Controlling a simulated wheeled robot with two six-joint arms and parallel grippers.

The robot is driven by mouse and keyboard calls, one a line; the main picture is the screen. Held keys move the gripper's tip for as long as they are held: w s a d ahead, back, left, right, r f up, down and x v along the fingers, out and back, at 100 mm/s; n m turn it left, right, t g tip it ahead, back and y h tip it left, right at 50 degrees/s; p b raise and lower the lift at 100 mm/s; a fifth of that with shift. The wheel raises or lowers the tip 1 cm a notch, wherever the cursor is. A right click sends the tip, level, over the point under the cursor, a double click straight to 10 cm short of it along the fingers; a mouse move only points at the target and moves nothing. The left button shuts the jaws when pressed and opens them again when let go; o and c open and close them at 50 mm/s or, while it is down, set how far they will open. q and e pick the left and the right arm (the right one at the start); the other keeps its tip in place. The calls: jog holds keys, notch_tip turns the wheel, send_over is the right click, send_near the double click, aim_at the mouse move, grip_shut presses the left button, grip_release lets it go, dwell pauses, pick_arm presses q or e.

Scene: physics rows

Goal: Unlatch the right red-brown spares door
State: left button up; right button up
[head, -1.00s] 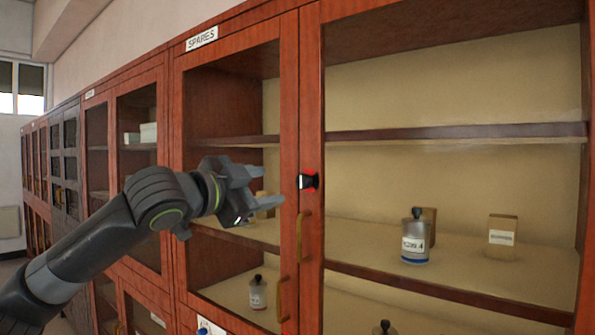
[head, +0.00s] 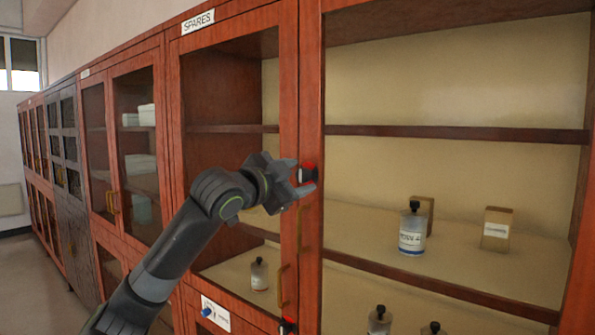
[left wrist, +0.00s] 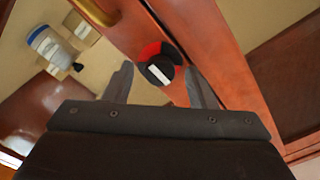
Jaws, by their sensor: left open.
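The right red-brown spares door (head: 311,105) has a glass pane and stands closed against its neighbour. Its latch (head: 309,171) is a black knob on a red backing, partly hidden by my gripper in the head view. In the left wrist view the latch knob (left wrist: 160,72) shows a white bar, with red beside it. My left gripper (head: 304,180) is open at the latch. In the left wrist view its fingertips (left wrist: 161,82) stand on either side of the knob's lower part; I cannot tell whether they touch it. My right gripper is out of view.
A brass handle (left wrist: 97,9) is close to the latch. A second latch (head: 288,326) sits lower down. Bottles (head: 412,232) and small boxes (head: 497,229) stand on shelves behind the glass. More cabinets (head: 64,150) line the wall at left, with open floor before them.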

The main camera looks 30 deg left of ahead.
pick_arm(q)
jog(key=shift+w, duration=0.3)
jog(key=c, duration=1)
jog(key=shift+o, duration=0.2)
